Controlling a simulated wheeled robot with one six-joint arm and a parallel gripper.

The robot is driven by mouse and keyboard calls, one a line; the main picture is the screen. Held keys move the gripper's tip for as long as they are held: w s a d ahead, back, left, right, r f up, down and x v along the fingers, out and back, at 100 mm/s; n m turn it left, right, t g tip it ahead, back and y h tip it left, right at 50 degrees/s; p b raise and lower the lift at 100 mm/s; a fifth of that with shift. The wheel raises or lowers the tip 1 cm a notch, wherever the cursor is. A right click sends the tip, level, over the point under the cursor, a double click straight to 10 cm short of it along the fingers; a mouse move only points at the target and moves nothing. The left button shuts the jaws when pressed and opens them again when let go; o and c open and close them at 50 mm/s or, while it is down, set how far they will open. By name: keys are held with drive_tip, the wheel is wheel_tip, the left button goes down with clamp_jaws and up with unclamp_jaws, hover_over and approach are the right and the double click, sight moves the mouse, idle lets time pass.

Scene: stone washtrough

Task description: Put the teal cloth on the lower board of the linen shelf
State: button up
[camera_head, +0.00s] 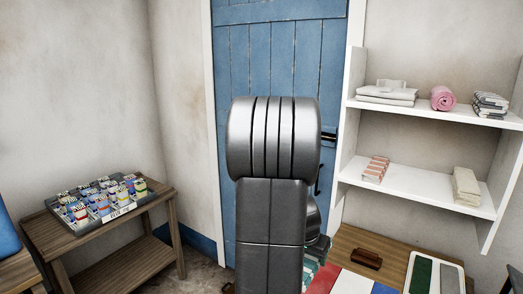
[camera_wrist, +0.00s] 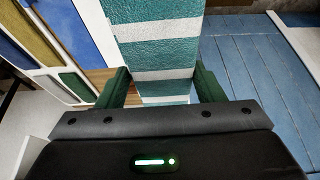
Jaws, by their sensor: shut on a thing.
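The teal cloth (camera_wrist: 158,50), with white stripes, is between the two fingers of my gripper (camera_wrist: 160,88) in the wrist view. The gripper is shut on it, and the cloth extends forward away from the palm. In the head view my arm hides the gripper; a teal and white patch (camera_head: 310,270) shows low beside the arm. The white linen shelf (camera_head: 350,120) is on the right in the head view.
The upper board (camera_head: 425,108) holds white folded linen (camera_head: 387,94), a pink roll (camera_head: 443,98) and striped cloths (camera_head: 490,104). Below, a wooden surface (camera_head: 345,243) carries a brown block (camera_head: 367,259) and a framed panel (camera_head: 433,272). A wooden table (camera_head: 160,203) stands left. A blue door (camera_head: 280,60) is behind.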

drive_tip(key=w+a+f+n+y+b, duration=0.1)
drive_tip(key=w+a+f+n+b, duration=0.2)
drive_tip(key=a+f, duration=0.4)
drive_tip(key=w+a+f+n+y+b, duration=0.1)
drive_tip(key=w+a+f+n+b, duration=0.2)
drive_tip(key=f, duration=1)
drive_tip(key=w+a+b, duration=0.1)
drive_tip(key=a+b, duration=0.2)
drive_tip(key=shift+w+a+f+n+t+y, duration=0.2)
drive_tip(key=shift+a+n+t+y, duration=0.1)
drive_tip(key=shift+a+t, duration=0.1)
drive_tip(key=shift+r, duration=0.1)
